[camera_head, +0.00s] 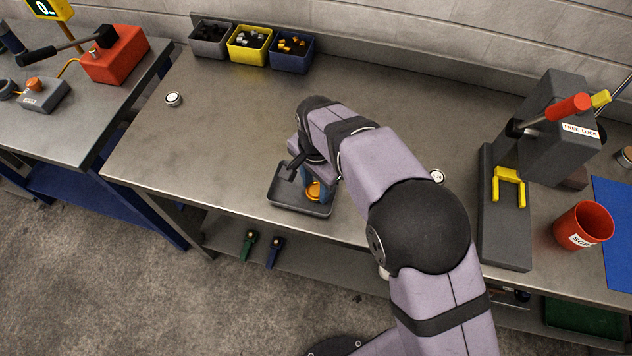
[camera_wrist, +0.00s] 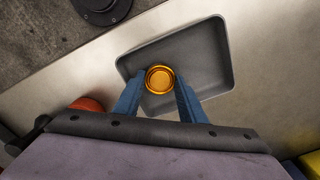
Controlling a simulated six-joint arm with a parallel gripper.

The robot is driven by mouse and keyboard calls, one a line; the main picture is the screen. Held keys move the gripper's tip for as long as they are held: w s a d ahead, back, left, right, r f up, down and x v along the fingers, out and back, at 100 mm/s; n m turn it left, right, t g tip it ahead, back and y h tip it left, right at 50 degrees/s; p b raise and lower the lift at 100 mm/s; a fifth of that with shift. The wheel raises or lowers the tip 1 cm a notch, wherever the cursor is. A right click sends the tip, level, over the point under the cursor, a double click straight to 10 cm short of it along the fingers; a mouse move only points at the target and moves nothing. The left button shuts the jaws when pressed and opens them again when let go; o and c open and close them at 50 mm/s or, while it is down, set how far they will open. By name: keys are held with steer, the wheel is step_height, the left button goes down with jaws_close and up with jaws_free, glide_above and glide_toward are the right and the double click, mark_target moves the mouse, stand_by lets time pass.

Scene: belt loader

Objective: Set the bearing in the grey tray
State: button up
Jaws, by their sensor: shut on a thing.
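The bearing (camera_wrist: 160,79), a shiny gold round part with a raised rim, is between the blue fingers of my gripper (camera_wrist: 160,86). The gripper is shut on it. In the head view the bearing (camera_head: 314,191) shows low between the fingers (camera_head: 313,184), over the right part of the grey tray (camera_head: 285,205). The tray is shallow and rectangular with rounded corners. In the wrist view the bearing appears within the outline of the tray (camera_wrist: 215,62). I cannot tell whether it touches the tray floor. My arm hides part of the tray's right side.
Grey, yellow and blue bins (camera_head: 249,44) with parts stand at the back. Small silver round parts lie on the bench, at left (camera_head: 173,99) and right of my arm (camera_head: 437,176). A press (camera_head: 552,125) and red cup (camera_head: 583,228) stand right.

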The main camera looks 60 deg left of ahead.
mark_target(317, 190)
steer(key=shift+f, duration=0.15)
steer(key=o, duration=0.9)
steer(key=shift+c, duration=0.2)
step_height(317, 190, up, 12)
steer(key=b, duration=0.3)
steer(key=shift+r, duration=0.2)
steer(key=shift+w, duration=0.1)
